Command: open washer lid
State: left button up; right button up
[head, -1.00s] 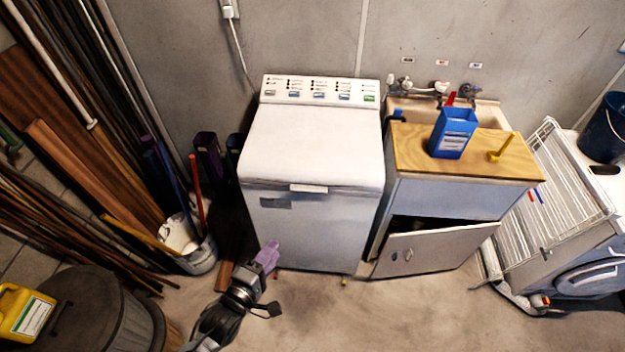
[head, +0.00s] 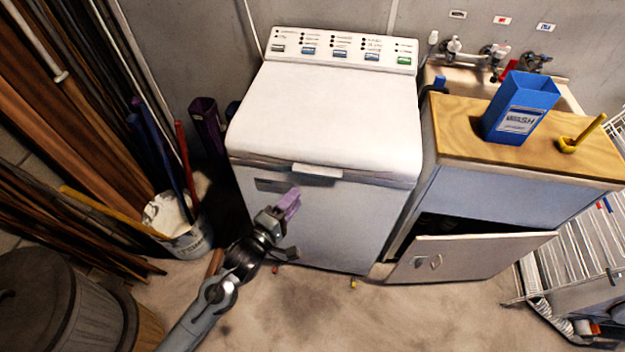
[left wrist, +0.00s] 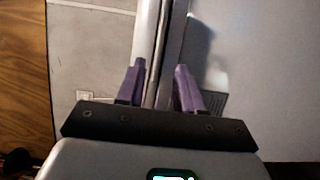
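The white top-loading washer (head: 310,225) stands against the back wall. Its lid (head: 325,115) is shut, with a pale handle tab (head: 318,170) at the middle of its front edge. My left gripper (head: 290,200), with purple fingers, is in front of the washer's upper front, a little below and left of the tab. In the left wrist view, the fingers (left wrist: 160,75) are apart. A pale, rail-like edge runs between them in the picture; I cannot tell whether they touch it. My right gripper is not in view.
Right of the washer is a sink cabinet (head: 510,210) with its door (head: 465,258) ajar and a blue WASH box (head: 520,108) on its wooden top. A bucket (head: 188,238) with poles stands left. Bare floor (head: 320,310) lies in front.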

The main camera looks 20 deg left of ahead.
pick_arm(q)
jog(key=w, duration=0.3)
jog(key=w+d+b, duration=0.1)
jog(key=w, duration=0.2)
jog(key=w+d+b, duration=0.1)
jog(key=w, duration=0.2)
jog(key=shift+w, duration=0.2)
grip_shut()
jog(key=shift+a, duration=0.1)
dwell(1.1)
